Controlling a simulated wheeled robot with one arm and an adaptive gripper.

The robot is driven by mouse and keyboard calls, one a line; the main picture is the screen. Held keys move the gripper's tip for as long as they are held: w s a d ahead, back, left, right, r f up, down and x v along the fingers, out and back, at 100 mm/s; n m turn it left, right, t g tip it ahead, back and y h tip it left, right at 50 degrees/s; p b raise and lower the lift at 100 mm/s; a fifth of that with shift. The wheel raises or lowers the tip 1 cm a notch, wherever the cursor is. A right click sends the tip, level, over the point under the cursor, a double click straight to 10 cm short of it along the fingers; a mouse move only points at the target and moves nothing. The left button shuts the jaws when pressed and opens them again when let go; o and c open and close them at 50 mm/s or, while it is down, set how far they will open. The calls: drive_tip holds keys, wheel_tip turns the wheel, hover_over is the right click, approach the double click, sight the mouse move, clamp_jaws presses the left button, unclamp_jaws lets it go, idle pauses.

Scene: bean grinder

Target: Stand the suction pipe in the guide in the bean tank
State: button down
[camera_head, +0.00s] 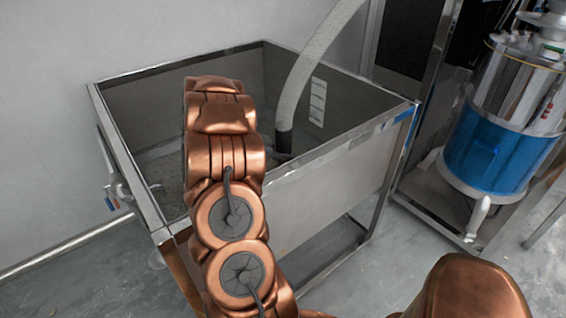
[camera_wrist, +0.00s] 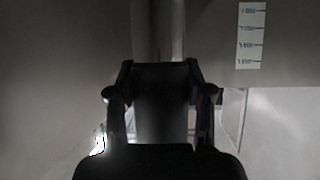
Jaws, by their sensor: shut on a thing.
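The suction pipe (camera_head: 315,58) is a long pale grey hose that curves down from the top of the head view into the bean tank (camera_head: 320,165). Its lower part has a dark cuff (camera_head: 284,142). My gripper (camera_wrist: 160,95) is shut on the pipe, which also shows rising beyond the fingers in the wrist view (camera_wrist: 158,30). In the head view a bit of my gripper (camera_head: 280,157) shows beside the cuff, and my copper arm covers the rest. The pipe stands near upright at the cuff. The pipe's lower end and the guide are hidden or too dark to make out.
The tank is an open steel box with raised metal rims. A white marked label (camera_head: 318,101) is on its inner wall, also in the wrist view (camera_wrist: 250,36). A blue and steel machine (camera_head: 500,140) stands at the right. A valve (camera_head: 117,191) juts from the tank's left side.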

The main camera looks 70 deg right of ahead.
drive_tip(key=shift+f, duration=1.9)
drive_tip(key=shift+c, duration=2.3)
unclamp_jaws()
drive_tip(key=v, duration=1.2)
